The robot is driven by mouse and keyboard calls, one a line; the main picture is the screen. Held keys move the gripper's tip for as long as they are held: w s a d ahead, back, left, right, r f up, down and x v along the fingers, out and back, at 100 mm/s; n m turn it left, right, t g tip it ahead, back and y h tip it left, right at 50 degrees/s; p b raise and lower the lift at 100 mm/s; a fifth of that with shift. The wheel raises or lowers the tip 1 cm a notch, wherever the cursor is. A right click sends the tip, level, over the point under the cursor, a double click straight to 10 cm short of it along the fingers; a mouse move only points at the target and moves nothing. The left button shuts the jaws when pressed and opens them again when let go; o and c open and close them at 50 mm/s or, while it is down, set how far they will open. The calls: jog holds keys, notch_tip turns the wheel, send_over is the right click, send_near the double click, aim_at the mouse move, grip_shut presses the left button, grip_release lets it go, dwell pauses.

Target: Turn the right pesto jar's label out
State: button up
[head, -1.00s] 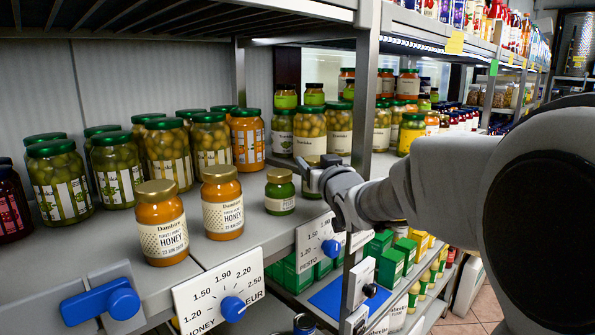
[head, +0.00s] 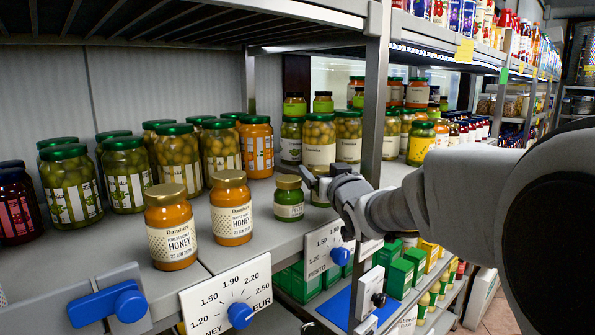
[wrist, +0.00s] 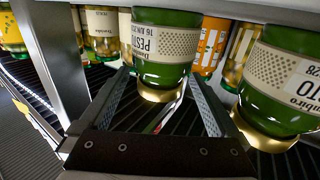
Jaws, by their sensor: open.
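Two green pesto jars with gold lids stand near the shelf's front edge. The left jar (head: 289,206) is clear in the head view. The right jar (head: 320,196) is mostly hidden behind my gripper (head: 314,183). The wrist view is upside down. There, the right jar (wrist: 165,62) has its gold lid between the open fingertips of my gripper (wrist: 160,80). Its "PESTO" text lies towards one side of the visible face, with a dotted pattern on the other side. The left jar (wrist: 285,80) shows at the wrist view's right edge. Contact with the fingers cannot be told.
Two honey jars (head: 232,212) stand left of the pesto. Olive jars (head: 180,155) and an orange-labelled jar (head: 257,150) stand behind. A metal shelf post (head: 375,95) rises close to my gripper. The pesto price dial (head: 328,250) is on the front edge.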

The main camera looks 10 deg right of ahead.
jog(key=shift+f, duration=0.1)
jog(key=s+d+b, duration=0.1)
jog(key=s+d, duration=0.1)
jog(key=s, duration=1.5)
jog(key=s+a+f+m+g+h, duration=0.1)
jog(key=s+a+f+g, duration=0.1)
jog(key=s+f+g, duration=1)
jog(key=s+f, duration=0.5)
jog(key=s, duration=0.1)
jog(key=shift+s+h, duration=0.3)
jog(key=shift+s, duration=0.1)
jog(key=shift+a, duration=0.1)
